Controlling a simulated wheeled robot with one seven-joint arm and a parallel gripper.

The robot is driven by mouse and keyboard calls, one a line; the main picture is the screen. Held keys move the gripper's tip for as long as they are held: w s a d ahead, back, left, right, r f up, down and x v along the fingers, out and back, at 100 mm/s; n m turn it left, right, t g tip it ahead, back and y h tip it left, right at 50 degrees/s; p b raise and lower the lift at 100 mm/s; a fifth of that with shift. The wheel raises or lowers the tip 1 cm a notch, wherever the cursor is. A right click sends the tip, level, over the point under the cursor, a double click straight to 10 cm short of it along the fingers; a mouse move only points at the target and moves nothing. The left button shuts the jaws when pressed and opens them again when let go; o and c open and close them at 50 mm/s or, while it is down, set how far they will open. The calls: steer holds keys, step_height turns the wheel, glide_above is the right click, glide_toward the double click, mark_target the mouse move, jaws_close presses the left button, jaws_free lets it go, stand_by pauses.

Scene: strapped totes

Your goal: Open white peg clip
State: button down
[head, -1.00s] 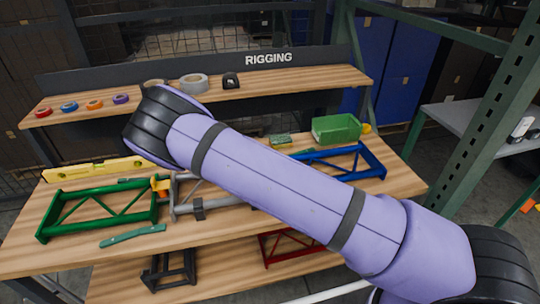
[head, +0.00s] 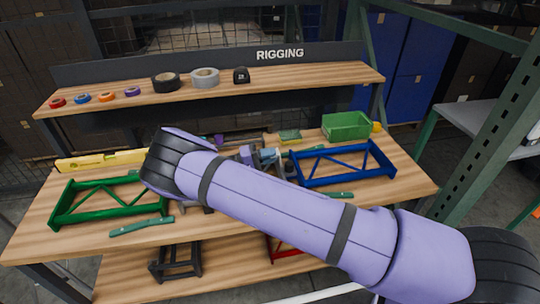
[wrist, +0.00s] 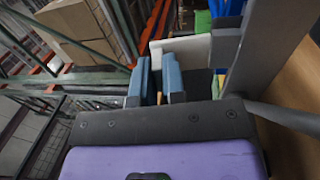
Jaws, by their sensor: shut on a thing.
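My gripper (wrist: 157,68) has blue-grey fingers, a little apart, with a white piece (wrist: 190,48) showing between and beyond their tips. I take this white piece for the white peg clip, and the fingers are shut on it. A grey metal bar (wrist: 262,50) stands close on the right in the wrist view. In the head view my gripper (head: 268,158) is at the middle of the bench, next to the left end of the blue frame (head: 345,167). My arm hides most of the middle of the bench, and I cannot make out the clip there.
A green frame (head: 110,203) and a yellow level (head: 100,160) lie on the left of the bench (head: 85,240). A green bin (head: 346,126) stands at the back right. Tape rolls (head: 205,77) line the raised shelf. A green upright (head: 490,130) stands at the right.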

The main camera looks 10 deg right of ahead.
steer(key=c, duration=1.2)
jaws_free()
steer(key=a+f, duration=0.1)
steer(key=a, duration=0.6)
steer(key=shift+a+f, duration=0.15)
steer(key=shift+a, duration=0.05)
